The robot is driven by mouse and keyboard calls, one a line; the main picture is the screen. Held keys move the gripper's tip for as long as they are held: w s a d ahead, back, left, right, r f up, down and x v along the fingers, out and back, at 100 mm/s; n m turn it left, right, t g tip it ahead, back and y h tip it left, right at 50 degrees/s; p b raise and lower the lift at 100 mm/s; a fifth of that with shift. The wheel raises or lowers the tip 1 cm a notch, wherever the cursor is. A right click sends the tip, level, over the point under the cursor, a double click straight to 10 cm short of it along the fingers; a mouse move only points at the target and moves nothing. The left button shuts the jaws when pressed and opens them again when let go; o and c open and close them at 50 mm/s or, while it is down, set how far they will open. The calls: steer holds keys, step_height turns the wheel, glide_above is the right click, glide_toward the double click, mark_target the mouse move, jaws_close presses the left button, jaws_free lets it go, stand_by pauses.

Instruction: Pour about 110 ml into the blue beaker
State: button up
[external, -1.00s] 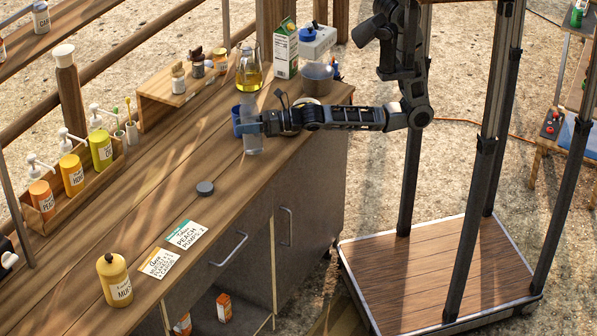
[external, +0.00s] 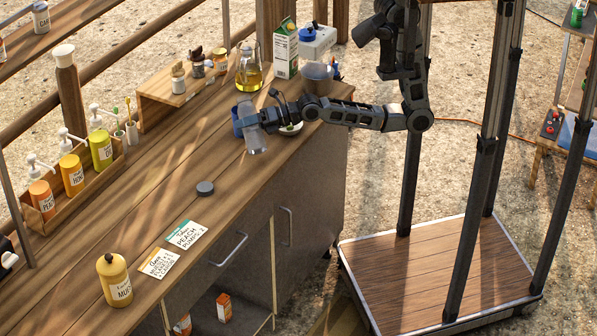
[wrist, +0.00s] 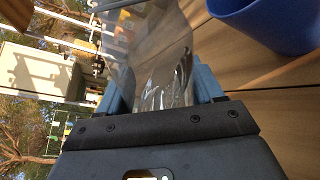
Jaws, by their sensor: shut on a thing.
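My gripper (external: 262,119) is shut on a clear, see-through vessel (external: 254,139) at the counter's right edge. The vessel is tilted, its upper end leaning left toward the blue beaker (external: 236,124). The beaker stands on the counter just behind and left of the vessel, partly hidden by it. In the wrist view the clear vessel (wrist: 150,45) lies between the blue fingertips, with the beaker (wrist: 268,22) at upper right, apart from it in that picture. Clear liquid seems to show low in the vessel. I see no stream, and the beaker's inside is hidden.
A flask of yellow liquid (external: 248,76), a milk carton (external: 286,52) and a small dish (external: 290,128) stand near my arm. A dark round lid (external: 205,188) and cards (external: 186,234) lie nearer the front. The middle of the counter is mostly clear.

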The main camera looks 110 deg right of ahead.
mark_target(251, 110)
steer(key=shift+a+r+m+y+p, duration=0.25)
steer(key=shift+r+m+p, duration=0.25)
steer(key=shift+m, duration=0.4)
steer(key=shift+a+f+m+y+p, duration=0.1)
steer(key=shift+f+m+y+p, duration=0.1)
steer(key=shift+m+y+p, duration=0.25)
steer(key=shift+d+r+m+g+y, duration=0.3)
steer(key=shift+d+r+m, duration=0.05)
steer(key=shift+r+m, duration=0.35)
steer(key=shift+d+r+m+p, duration=0.15)
steer(key=shift+r+m+p, duration=0.15)
steer(key=shift+r+m, duration=0.55)
stand_by(0.8)
steer(key=shift+d+r+y, duration=0.15)
steer(key=shift+d+y, duration=0.15)
steer(key=shift+y, duration=0.1)
stand_by(0.4)
steer(key=shift+r+m, duration=0.15)
steer(key=shift+m, duration=0.25)
